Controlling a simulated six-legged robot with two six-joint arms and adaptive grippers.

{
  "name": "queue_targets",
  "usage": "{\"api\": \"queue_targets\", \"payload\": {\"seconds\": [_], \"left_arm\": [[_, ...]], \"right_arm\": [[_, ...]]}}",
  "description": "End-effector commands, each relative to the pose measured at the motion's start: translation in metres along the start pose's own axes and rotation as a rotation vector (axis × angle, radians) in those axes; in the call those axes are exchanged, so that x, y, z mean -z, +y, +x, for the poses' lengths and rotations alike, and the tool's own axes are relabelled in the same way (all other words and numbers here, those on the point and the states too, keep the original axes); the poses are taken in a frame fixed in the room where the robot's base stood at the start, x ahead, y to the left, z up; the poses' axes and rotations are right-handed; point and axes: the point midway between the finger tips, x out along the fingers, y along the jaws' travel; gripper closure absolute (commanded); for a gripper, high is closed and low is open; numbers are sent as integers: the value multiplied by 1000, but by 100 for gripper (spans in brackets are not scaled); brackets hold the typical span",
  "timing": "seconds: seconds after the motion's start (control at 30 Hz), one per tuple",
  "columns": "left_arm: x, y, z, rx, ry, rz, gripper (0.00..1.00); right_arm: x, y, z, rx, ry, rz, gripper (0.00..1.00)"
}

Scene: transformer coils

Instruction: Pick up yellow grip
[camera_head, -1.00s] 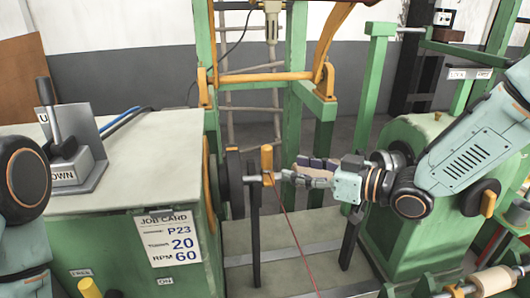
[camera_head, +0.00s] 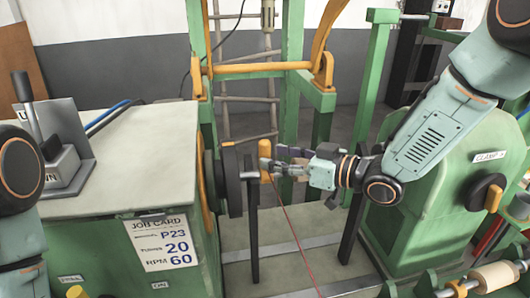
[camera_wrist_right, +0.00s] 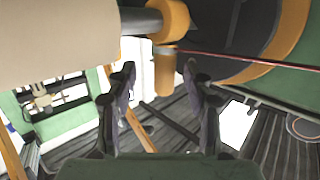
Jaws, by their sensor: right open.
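The yellow grip (camera_head: 265,154) is a small upright orange-yellow handle on the crank beside the dark wheel in the head view. In the right wrist view the yellow grip (camera_wrist_right: 165,75) hangs below an orange collar, and it lies between the two finger lines. My right gripper (camera_head: 281,163) comes in from the right with its fingertips close to the grip. In the right wrist view my right gripper (camera_wrist_right: 158,84) is open, with a dark finger on each side of the grip. Contact cannot be told. My left gripper is out of view; only part of my left arm shows.
A green cabinet with a job card (camera_head: 161,243) stands at left, with a lever box (camera_head: 62,165) on top. The dark wheel (camera_head: 231,180) is just left of the grip. A thin red wire (camera_head: 296,236) runs down from the grip area. A green machine (camera_head: 440,190) stands at right.

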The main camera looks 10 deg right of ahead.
Motion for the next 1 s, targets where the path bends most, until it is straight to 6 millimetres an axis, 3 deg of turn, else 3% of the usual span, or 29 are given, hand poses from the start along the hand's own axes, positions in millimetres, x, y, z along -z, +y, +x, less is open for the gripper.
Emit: {"api": "queue_targets", "payload": {"seconds": [0.3,0.6,1.0], "left_arm": [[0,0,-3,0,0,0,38],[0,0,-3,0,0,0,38],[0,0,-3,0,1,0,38]], "right_arm": [[-2,-3,36,2,0,-3,49],[-2,-2,39,0,1,0,49],[-2,-2,39,1,1,-1,82]]}}
